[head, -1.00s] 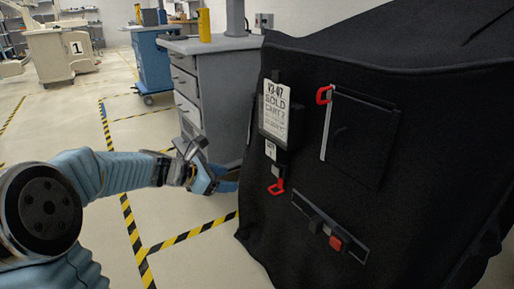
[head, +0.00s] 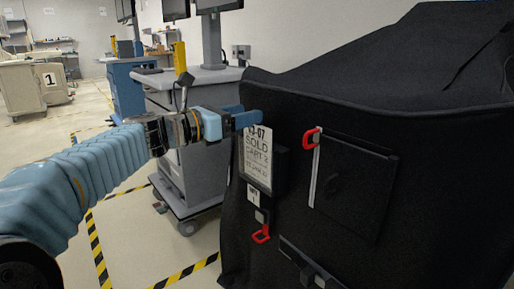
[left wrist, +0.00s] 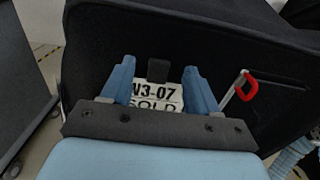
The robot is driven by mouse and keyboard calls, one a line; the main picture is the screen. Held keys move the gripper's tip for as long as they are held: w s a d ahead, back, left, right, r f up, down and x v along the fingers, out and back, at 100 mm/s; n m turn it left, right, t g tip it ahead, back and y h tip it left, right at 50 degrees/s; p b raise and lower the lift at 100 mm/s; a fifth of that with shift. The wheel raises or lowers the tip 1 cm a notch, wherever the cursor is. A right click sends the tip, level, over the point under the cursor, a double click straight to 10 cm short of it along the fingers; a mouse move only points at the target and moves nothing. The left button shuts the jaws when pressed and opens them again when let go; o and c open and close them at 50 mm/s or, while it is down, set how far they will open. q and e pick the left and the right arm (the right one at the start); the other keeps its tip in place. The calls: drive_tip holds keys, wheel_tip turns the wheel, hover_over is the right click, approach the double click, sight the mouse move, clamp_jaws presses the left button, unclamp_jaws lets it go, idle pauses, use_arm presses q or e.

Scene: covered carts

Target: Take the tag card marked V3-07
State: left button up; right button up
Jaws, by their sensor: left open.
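The tag card marked V3-07 (head: 257,160) is white with the words SOLD CART 2 and hangs upright on the front of the black cart cover (head: 400,100). My left gripper (head: 255,119) is at the card's top edge in the head view, open, and hides part of the top line. In the left wrist view the blue fingers (left wrist: 160,72) stand apart on either side of the card (left wrist: 155,92), with a dark clip (left wrist: 158,70) at its top. I cannot tell whether they touch it. The card's lower part is hidden there. My right gripper is not in view.
A red pull (head: 311,138) sits by a black flap (head: 355,185) right of the card, and another red pull (head: 262,234) hangs below a small white label (head: 254,195). A grey cart (head: 200,165) stands behind my left arm. Striped floor is open at left.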

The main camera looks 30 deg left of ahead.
use_arm(q)
drive_tip(key=x, duration=0.4)
drive_tip(key=shift+w+d+f, duration=0.1)
drive_tip(key=shift+w+f, duration=0.05)
drive_tip(key=shift+w, duration=0.1)
clamp_jaws()
